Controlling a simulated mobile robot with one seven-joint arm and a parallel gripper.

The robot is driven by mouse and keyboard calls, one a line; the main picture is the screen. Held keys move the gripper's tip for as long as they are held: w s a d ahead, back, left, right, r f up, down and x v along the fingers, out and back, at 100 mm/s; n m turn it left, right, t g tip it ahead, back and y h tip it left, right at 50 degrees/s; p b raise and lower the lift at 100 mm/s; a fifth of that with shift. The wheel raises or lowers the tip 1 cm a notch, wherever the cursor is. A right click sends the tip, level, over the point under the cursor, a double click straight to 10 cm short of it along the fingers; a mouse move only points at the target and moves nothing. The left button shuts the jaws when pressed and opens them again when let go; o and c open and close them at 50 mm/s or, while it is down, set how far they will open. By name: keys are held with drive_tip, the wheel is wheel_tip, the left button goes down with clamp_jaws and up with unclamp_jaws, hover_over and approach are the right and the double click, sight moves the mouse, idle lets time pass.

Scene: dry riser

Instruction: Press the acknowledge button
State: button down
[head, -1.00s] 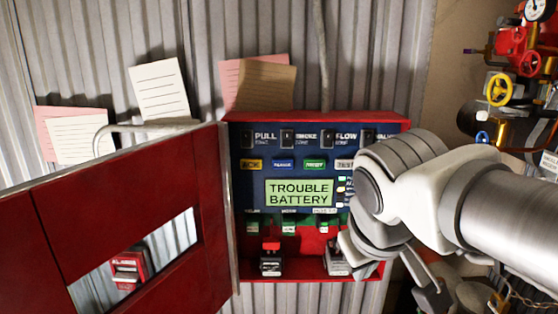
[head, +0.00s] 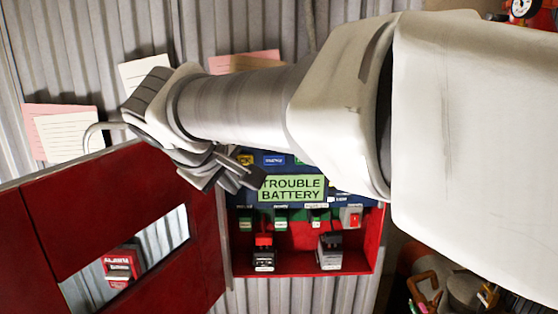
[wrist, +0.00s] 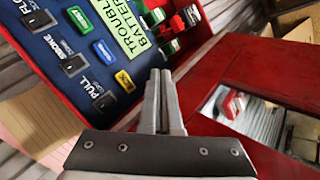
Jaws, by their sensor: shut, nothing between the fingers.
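The acknowledge button is the yellow key (head: 245,160) at the left of the button row on the blue panel face, partly hidden by my arm. It shows clearly in the wrist view (wrist: 125,81), left of my fingertips. My gripper (head: 254,176) is shut and empty, in front of the panel's left part near the display. In the wrist view its closed fingers (wrist: 160,75) are beside the yellow button, with a visible gap in the picture; depth is hard to judge. The lit display (head: 292,188) reads TROUBLE BATTERY.
The red cabinet door (head: 110,220) stands open at the left, close to my gripper. A blue button (wrist: 104,51) and a green button (wrist: 79,18) sit beside the yellow one. Two batteries (head: 264,258) (head: 330,254) stand in the cabinet bottom. Paper notes (head: 62,132) hang behind.

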drive_tip(key=w+p, duration=0.4)
drive_tip(key=w, duration=0.4)
drive_tip(key=shift+w+a, duration=0.25)
drive_tip(key=shift+w, duration=0.15)
drive_tip(key=shift+w, duration=0.15)
idle(1.8)
drive_tip(key=shift+w, duration=0.3)
drive_tip(key=shift+w+p, duration=0.35)
drive_tip(key=shift+w, duration=0.2)
idle(0.9)
drive_tip(key=shift+s+f, duration=0.1)
drive_tip(key=shift+s, duration=0.05)
drive_tip(key=shift+s+b, duration=0.65)
drive_tip(key=shift+s, duration=0.15)
